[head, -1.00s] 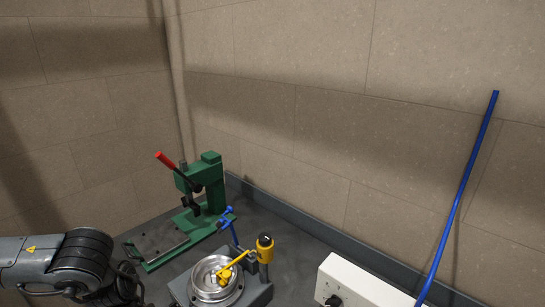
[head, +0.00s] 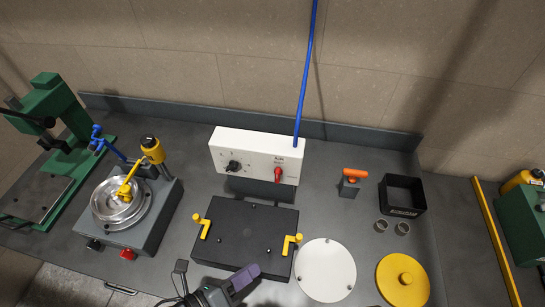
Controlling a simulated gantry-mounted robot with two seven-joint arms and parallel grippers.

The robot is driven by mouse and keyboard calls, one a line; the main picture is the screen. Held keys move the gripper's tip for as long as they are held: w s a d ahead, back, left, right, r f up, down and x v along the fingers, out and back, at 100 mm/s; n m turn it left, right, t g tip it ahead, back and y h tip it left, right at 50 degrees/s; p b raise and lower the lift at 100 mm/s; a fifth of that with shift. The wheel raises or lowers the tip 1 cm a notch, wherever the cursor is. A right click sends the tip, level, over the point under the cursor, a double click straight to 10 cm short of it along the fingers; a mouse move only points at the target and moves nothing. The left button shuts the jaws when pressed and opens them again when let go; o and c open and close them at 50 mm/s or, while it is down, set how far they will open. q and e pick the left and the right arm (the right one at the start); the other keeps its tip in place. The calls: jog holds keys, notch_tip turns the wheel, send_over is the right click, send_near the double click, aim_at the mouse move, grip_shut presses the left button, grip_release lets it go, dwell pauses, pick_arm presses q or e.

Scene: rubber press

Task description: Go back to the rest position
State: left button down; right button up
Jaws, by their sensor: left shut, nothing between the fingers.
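My left gripper (head: 244,277) shows at the bottom middle of the head view, with a purple fingertip part pointing up and right. It is shut and holds nothing. It is over or just in front of the black plate (head: 250,222) with yellow handles; I cannot tell its height above the bench. Most of my left arm is cut off by the bottom edge. My right gripper is not in view.
A round metal press with a yellow lever (head: 118,200) stands left, a green lever press (head: 60,150) beyond it. A white control box (head: 257,155) is at the back. A white disc (head: 325,270), yellow lid (head: 402,281) and black tray (head: 401,193) lie right.

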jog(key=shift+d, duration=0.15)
pick_arm(q)
jog(key=a+f+n+g+y, duration=0.1)
jog(key=a+f+n+y, duration=0.2)
jog(key=n, duration=0.5)
jog(key=s+a+f+n+g+y, duration=0.1)
jog(key=a+f+n+y, duration=0.2)
jog(key=a+n, duration=0.2)
jog(key=s+a+f+n+g+y, duration=0.1)
jog(key=a+f+n+y, duration=0.2)
jog(key=n, duration=0.8)
jog(key=shift+a+f+g, duration=0.25)
jog(key=shift+a+g, duration=0.15)
jog(key=shift+a, duration=0.55)
jog(key=s+a+f+n+g+y, duration=0.1)
jog(key=s+a+f+n+g, duration=0.15)
jog(key=s+n, duration=0.35)
notch_tip(320, 180, up, 25)
jog(key=w+n+p, duration=0.1)
jog(key=p, duration=2.3)
jog(key=shift+w+d+p, duration=0.3)
jog(key=shift+w+d, duration=0.05)
jog(key=shift+d, duration=0.05)
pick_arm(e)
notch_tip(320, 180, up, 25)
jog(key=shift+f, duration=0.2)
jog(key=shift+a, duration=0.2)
pick_arm(q)
jog(key=shift+r, duration=0.1)
